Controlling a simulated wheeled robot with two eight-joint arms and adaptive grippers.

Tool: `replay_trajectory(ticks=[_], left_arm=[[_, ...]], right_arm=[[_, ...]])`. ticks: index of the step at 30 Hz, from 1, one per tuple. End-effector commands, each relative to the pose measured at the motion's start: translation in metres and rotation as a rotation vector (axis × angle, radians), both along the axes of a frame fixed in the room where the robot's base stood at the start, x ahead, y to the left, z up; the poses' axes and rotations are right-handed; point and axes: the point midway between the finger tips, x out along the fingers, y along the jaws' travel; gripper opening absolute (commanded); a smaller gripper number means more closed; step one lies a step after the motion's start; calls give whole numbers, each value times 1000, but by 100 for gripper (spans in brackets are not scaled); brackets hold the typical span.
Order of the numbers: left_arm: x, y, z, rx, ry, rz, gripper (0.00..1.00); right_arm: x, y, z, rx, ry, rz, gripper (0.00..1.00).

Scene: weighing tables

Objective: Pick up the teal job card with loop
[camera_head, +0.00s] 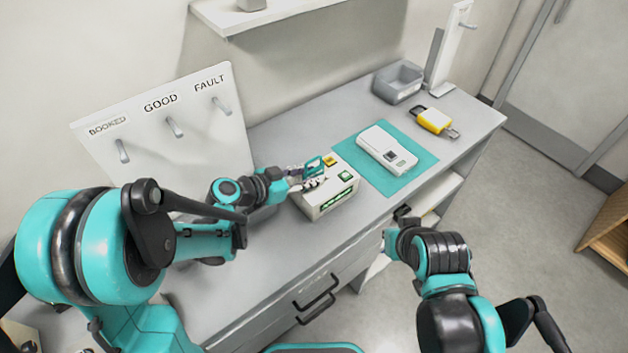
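The teal job card (313,164) shows as a small teal piece at the top of a white box with a green display (325,195). Its loop cannot be made out clearly. My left gripper (312,179) reaches in from the left over the box, with its fingers right at the card. The fingers and card overlap in this view, so I cannot tell whether they grip it. My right gripper (402,213) is by the table's front edge, apart from the card; its finger opening is too small to judge.
A white device (386,150) lies on a teal mat (419,161). A yellow and black item (435,121), a grey bin (398,82) and a hook stand (448,48) are farther right. A board with hooks (190,135) reads BOOKED, GOOD, FAULT. Drawer handles (316,300) project in front.

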Motion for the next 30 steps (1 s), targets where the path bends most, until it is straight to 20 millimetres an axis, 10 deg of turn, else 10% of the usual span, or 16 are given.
replay_trajectory(ticks=[14, 18, 30], left_arm=[[15, -24, -12, 0, 0, 1, 31], [15, -24, -12, 0, 0, 1, 0], [15, -24, -11, 0, 0, 1, 0]], right_arm=[[0, 0, -9, 0, 0, 0, 0], [0, 0, -9, 0, 0, 0, 0], [0, 0, -8, 0, 0, 0, 0]])
